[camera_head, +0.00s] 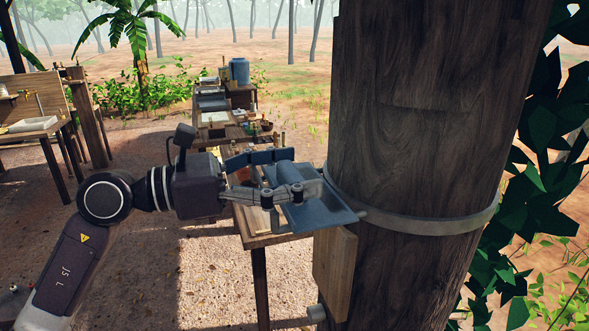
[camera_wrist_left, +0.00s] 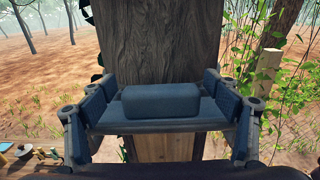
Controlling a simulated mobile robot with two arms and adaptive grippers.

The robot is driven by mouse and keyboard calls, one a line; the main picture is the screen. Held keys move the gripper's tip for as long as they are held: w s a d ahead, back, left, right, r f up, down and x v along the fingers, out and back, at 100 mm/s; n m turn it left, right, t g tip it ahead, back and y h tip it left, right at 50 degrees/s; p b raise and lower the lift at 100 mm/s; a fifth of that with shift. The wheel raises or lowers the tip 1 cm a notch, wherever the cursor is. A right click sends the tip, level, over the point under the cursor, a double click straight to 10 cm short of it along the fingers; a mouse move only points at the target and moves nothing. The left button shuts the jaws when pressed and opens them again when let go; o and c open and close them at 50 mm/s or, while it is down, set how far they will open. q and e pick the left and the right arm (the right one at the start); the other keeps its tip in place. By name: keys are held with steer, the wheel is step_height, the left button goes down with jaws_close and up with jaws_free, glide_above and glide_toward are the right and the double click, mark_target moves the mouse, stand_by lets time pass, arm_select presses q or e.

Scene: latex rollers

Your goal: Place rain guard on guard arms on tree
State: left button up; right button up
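The rain guard (camera_head: 318,214) is a blue-grey tray-like piece just left of the tree trunk (camera_head: 415,120). Its right end is close to the trunk; I cannot tell if it touches. My left gripper (camera_head: 285,175) has its fingers on opposite sides of the guard. In the left wrist view the guard (camera_wrist_left: 160,118) spans between both dark blue finger pads, with a raised block (camera_wrist_left: 160,101) in its middle and the trunk (camera_wrist_left: 155,40) behind. A grey band (camera_head: 430,226) circles the trunk, with a small stub (camera_head: 361,214) beside the guard. Separate guard arms cannot be made out. My right gripper is out of view.
A wooden table (camera_head: 259,241) stands behind and below the gripper. Leafy plants (camera_head: 545,150) crowd the trunk's right side. Open ground (camera_head: 150,260) lies left.

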arm_select(q)
steer(key=shift+r, duration=0.2)
steer(key=shift+a+f, duration=0.25)
steer(key=shift+a, duration=0.1)
steer(key=b+v, duration=0.5)
steer(key=v, duration=0.6)
steer(key=shift+a+r, duration=0.15)
steer(key=shift+r, duration=0.05)
steer(key=shift+s, duration=0.15)
